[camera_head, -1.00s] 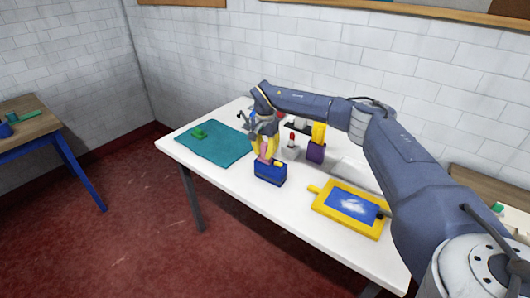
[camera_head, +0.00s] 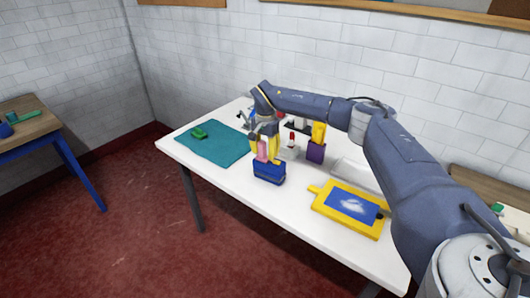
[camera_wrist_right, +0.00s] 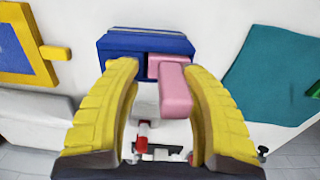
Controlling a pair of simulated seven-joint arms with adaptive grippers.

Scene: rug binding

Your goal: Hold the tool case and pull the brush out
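The blue tool case (camera_head: 269,174) stands upright on the white table, near its front edge. A pink handle, apparently the brush (camera_head: 262,151), stands up out of the case. My right gripper (camera_head: 265,152) is just above the case, its yellow fingers open around the pink handle. In the right wrist view the case (camera_wrist_right: 130,44) lies beyond the fingertips. There the brush handle (camera_wrist_right: 175,92) is between the fingers, nearer the right-hand one, with a clear gap to the left-hand one. The brush's lower end is hidden in the case. My left gripper is not in view.
A teal mat (camera_head: 215,143) with a green object (camera_head: 199,133) lies to the left. A yellow-framed blue board (camera_head: 350,205) lies to the right. A purple holder with a yellow top (camera_head: 316,152) and a red-tipped item (camera_head: 291,140) stand behind the case.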

